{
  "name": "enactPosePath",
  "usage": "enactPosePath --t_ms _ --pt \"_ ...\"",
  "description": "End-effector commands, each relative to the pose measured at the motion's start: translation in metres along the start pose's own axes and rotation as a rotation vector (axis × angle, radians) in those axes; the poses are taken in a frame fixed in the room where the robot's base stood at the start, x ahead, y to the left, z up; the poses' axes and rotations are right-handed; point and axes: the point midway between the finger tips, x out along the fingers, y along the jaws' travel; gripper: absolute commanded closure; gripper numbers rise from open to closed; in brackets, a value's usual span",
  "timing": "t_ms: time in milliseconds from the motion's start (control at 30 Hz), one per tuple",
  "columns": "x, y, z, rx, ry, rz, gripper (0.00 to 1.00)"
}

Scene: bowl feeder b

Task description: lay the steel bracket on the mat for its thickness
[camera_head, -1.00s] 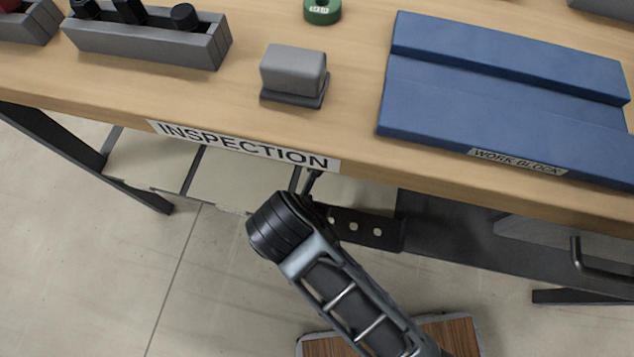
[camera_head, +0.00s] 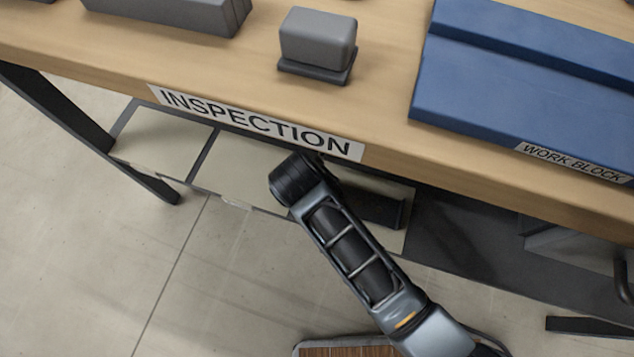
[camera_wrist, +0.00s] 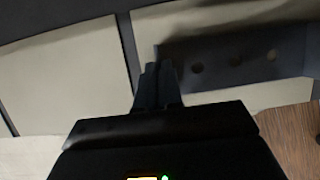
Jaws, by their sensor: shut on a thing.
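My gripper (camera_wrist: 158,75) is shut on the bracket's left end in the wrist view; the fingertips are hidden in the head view. Pale mats (camera_head: 255,165) with dark borders lie low under the table, and another (camera_wrist: 65,75) lies left of the gripper. The bracket is over the right-hand pale mat (camera_wrist: 150,30). I cannot tell whether it touches it.
The table's front edge, with its INSPECTION label (camera_head: 255,122), overhangs the mats. A grey block (camera_head: 318,40) on a dark base and the blue work block (camera_head: 510,95) stand on the table. A wood-topped surface (camera_wrist: 292,135) is at the wrist view's right.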

Motion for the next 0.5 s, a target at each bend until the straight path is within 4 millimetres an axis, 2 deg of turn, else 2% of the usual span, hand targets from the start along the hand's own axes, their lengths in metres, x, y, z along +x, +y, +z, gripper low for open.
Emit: enactPosePath --t_ms 333,367,500 --pt "0.0023 0.0004 0.0003 0.0 -0.003 0.001 1.0" --pt "0.0028 0.0002 -0.0006 0.001 -0.001 0.001 0.92" --pt "0.0027 0.0002 -0.0006 0.001 -0.001 0.001 0.79"
